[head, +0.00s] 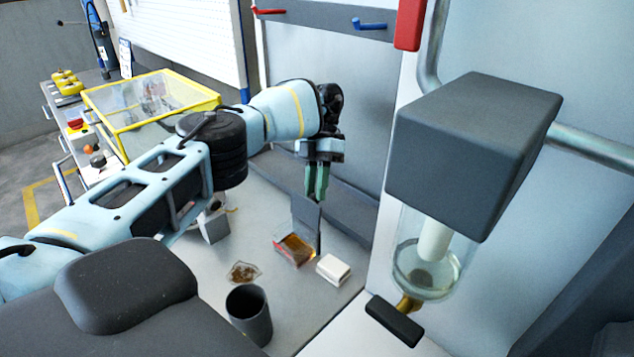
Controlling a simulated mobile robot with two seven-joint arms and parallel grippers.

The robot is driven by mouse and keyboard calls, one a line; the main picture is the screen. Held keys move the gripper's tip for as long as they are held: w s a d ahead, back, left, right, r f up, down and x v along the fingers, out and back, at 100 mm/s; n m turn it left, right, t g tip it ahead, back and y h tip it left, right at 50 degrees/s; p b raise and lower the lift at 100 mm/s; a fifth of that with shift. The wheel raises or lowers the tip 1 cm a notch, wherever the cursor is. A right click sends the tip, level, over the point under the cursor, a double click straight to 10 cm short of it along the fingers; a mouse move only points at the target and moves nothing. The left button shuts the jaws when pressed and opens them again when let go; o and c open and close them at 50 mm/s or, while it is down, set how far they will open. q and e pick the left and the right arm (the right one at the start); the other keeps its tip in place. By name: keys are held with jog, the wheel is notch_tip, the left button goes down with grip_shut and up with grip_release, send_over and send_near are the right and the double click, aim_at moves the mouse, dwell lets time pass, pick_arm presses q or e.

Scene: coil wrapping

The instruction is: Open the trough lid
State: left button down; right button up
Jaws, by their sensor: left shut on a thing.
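The trough (294,249) is a small clear-walled box with amber contents, on the light worktop in the middle of the head view. Its dark grey lid (306,224) stands roughly upright along the trough's back right side, and the amber inside shows. My left gripper (316,190) points down above the trough, its greenish fingers shut on the upper edge of the lid. The fingertips partly cover that edge. My right gripper is not in view.
A white block (332,269) lies right of the trough. A dark cup (249,314) and a small dish of brown bits (243,272) are in front. A dark box over a glass vessel (427,270) stands at right. A yellow-framed clear case (150,103) is at back left.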

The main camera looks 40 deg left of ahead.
aim_at(315, 203)
pick_arm(q)
jog(key=shift+f, duration=0.2)
dwell(0.3)
jog(key=c, duration=1.3)
grip_release()
jog(key=shift+o, duration=0.2)
jog(key=shift+r, duration=0.1)
jog(key=shift+r, duration=0.1)
jog(key=s+d+r+p, duration=0.2)
jog(key=s+r, duration=0.1)
jog(key=s+d+r+p, duration=0.1)
jog(key=shift+s+r, duration=0.2)
jog(key=shift+r, duration=0.05)
jog(key=s+d, duration=0.6)
jog(key=s, duration=0.3)
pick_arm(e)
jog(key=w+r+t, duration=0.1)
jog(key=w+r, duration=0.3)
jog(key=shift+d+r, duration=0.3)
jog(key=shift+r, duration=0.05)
pick_arm(q)
jog(key=shift+r, duration=0.1)
